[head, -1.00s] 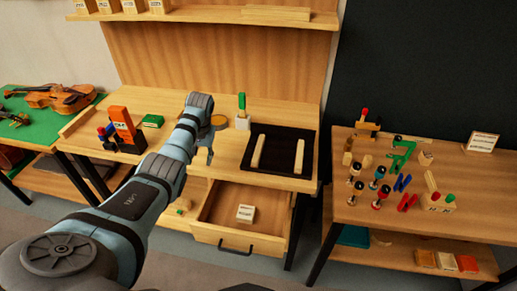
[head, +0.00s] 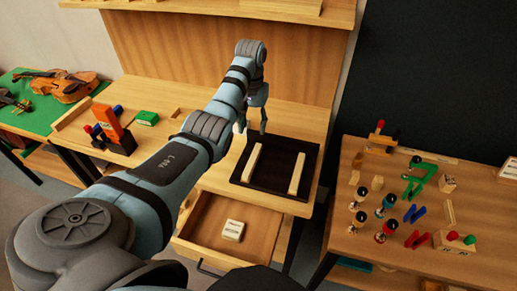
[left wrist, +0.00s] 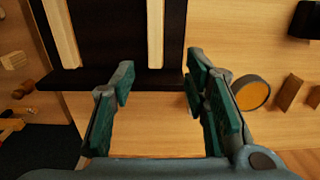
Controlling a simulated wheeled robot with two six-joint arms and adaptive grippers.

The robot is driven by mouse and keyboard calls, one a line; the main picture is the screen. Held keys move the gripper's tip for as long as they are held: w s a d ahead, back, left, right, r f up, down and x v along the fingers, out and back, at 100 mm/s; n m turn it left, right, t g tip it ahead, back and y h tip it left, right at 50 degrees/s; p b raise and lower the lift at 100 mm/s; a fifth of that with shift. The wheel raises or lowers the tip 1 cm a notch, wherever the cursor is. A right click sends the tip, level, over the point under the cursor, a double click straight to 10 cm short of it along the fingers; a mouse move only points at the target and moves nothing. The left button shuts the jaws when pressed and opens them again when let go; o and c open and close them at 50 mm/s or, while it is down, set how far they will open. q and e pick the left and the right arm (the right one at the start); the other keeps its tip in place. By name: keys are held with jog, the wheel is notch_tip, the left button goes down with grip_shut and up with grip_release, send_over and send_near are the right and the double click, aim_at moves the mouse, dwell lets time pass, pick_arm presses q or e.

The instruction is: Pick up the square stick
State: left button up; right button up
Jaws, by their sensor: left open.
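Two pale wooden sticks lie on a black tray (head: 275,190) on the bench. The left stick (head: 251,162) and the right stick (head: 297,173) look alike in the head view; I cannot tell which is square. My left gripper (head: 257,126) is open and empty above the tray's back edge, pointing down. In the left wrist view, the left gripper's fingers (left wrist: 158,84) stand apart, just off the tray's edge. The head view's left stick shows ahead, between the finger lines (left wrist: 155,35); the other stick shows farther left (left wrist: 60,35). My right gripper is not in view.
An open drawer (head: 207,217) holding a small white box (head: 233,231) is below the tray. A round yellow-topped tin (left wrist: 251,93) is beside the gripper. A side table at right holds several small parts. The bench's back panel (head: 200,60) rises behind.

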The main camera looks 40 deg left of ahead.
pick_arm(q)
send_over(255, 154)
jog(key=f, duration=0.3)
jog(key=s+f, duration=0.1)
jog(key=f, duration=0.1)
jog(key=shift+a+f+b, duration=0.15)
jog(key=shift+a+b, duration=0.15)
jog(key=shift+b, duration=0.05)
jog(key=f, duration=0.4)
jog(key=w+f+b, duration=0.1)
jog(key=f, duration=0.1)
jog(key=shift+d+f, duration=0.1)
jog(key=shift+d, duration=0.15)
jog(key=shift+s+r, duration=0.2)
jog(key=shift+s, duration=0.05)
jog(key=shift+c, duration=0.6)
grip_shut()
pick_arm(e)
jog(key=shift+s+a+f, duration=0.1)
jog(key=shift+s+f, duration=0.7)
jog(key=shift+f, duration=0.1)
